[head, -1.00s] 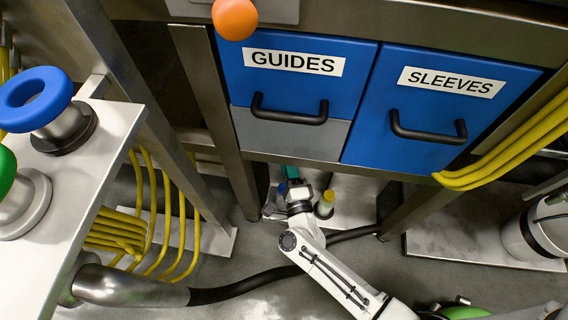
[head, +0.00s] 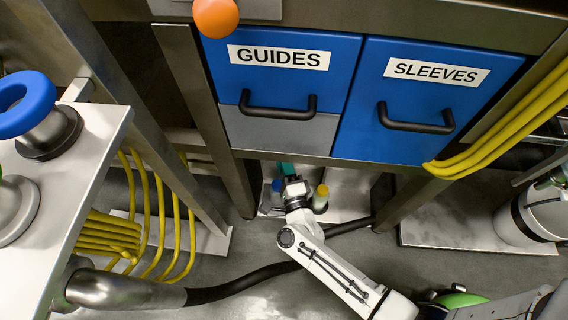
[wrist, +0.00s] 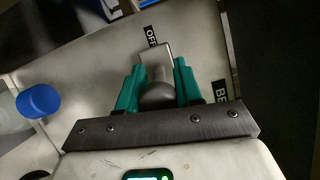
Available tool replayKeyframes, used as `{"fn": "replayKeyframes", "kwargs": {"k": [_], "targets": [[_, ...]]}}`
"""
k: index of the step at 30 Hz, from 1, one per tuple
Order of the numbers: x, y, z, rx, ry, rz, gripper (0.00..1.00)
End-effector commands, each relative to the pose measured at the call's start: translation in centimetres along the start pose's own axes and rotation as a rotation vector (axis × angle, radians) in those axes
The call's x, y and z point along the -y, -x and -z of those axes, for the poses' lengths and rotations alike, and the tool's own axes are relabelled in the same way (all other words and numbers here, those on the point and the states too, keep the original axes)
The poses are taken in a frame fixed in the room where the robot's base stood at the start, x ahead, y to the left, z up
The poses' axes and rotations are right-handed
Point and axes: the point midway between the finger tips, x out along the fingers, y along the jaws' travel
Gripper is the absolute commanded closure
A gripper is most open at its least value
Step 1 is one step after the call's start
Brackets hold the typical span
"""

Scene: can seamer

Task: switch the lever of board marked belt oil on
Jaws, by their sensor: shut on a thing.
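My gripper (wrist: 158,78) has green fingers that are closed on both sides of a grey lever (wrist: 157,95) with a rounded end. The lever stands on a pale board (wrist: 85,85) in the wrist view. A metal piece lies just beyond the lever, beside a black label reading OFF. A second black label, partly hidden by the right finger and palm, shows only "BE". In the head view my gripper (head: 287,170) is low under the drawers, and the lever cannot be made out there.
A blue knob (wrist: 38,101) stands left of my gripper; a yellow-topped one (head: 321,194) shows to its right in the head view. Blue GUIDES (head: 280,75) and SLEEVES (head: 425,95) drawers overhang the arm. Metal posts (head: 215,120) flank it. A black hose (head: 240,285) crosses the floor.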

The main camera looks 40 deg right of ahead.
Motion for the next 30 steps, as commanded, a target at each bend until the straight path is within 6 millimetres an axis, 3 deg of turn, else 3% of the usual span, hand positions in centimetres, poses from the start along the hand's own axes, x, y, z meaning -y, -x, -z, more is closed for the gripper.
{"fn": "replayKeyframes", "kwargs": {"k": [1,15,16,22,30], "targets": [[-0.09,-0.14,0.68,-0.015,0.002,0.001,1.0],[-0.09,-0.2,0.67,-0.015,0.002,0.001,1.0],[-0.09,-0.2,0.67,-0.015,0.002,0.001,0.65],[-0.06,-0.14,0.41,-0.009,0.001,0.001,0.45],[-0.01,0.04,0.22,-0.005,0.001,0.0,0.45]]}}
